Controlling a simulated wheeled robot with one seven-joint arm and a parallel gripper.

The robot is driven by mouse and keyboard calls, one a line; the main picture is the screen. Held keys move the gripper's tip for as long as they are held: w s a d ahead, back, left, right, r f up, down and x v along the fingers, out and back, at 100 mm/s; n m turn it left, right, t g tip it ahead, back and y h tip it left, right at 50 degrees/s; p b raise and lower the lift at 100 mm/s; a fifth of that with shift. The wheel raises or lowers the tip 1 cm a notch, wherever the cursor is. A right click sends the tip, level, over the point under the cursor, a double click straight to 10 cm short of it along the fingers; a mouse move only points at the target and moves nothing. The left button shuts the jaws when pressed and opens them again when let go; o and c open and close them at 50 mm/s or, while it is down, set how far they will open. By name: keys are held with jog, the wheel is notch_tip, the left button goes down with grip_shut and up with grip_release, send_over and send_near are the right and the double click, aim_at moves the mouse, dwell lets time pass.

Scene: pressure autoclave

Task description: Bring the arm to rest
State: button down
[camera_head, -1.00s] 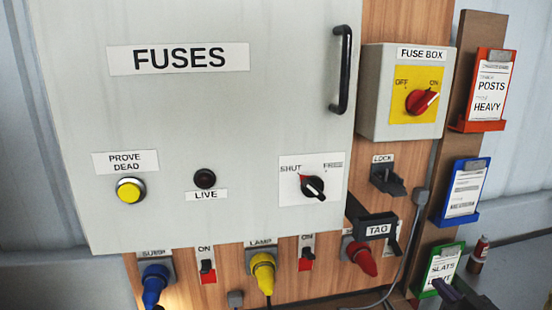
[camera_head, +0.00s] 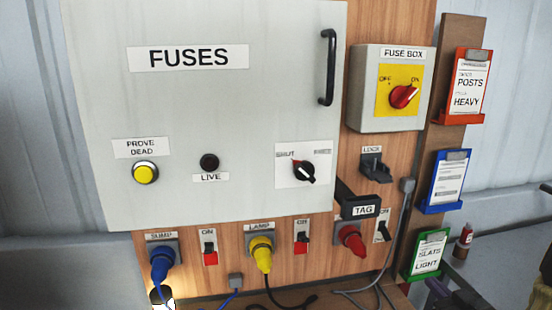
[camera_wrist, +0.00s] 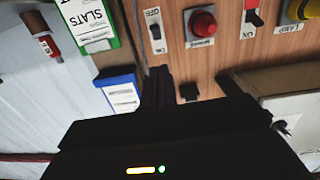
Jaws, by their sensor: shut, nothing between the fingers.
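My gripper shows in the wrist view as two dark fingers (camera_wrist: 157,88) lying together, shut and empty. They point at the wooden board, beside the black lock bracket (camera_wrist: 188,92) and the red plug (camera_wrist: 202,24). The wrist view is upside down compared with the head view. A wide dark part of my own wrist with a small lit indicator fills its lower part. In the head view I cannot clearly make out the gripper; a dark shape at the lower right edge may be part of my arm.
The grey FUSES cabinet (camera_head: 215,110) has a black handle (camera_head: 327,67). The fuse box (camera_head: 390,120) has its red knob turned toward ON. Blue (camera_head: 161,262), yellow (camera_head: 261,255) and red (camera_head: 351,239) plugs sit below.

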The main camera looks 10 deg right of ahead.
jog(key=w+a+f+g+h, duration=0.1)
jog(key=w+a+f+g, duration=0.1)
jog(key=a+g, duration=0.3)
jog(key=w+a+f+g+h, duration=0.1)
jog(key=w+a+f+g, duration=0.15)
jog(key=a, duration=0.35)
jog(key=s+a+f+g+y, duration=0.15)
jog(key=s+a+g, duration=0.55)
jog(key=s+a, duration=0.9)
notch_tip(320, 180, up, 12)
jog(key=w+a+p, duration=0.1)
jog(key=w+p, duration=0.1)
jog(key=p, duration=1)
jog(key=shift+w+a+f+m, duration=0.15)
jog(key=shift+w+m, duration=0.1)
jog(key=shift+m, duration=0.15)
jog(key=shift+f, duration=0.1)
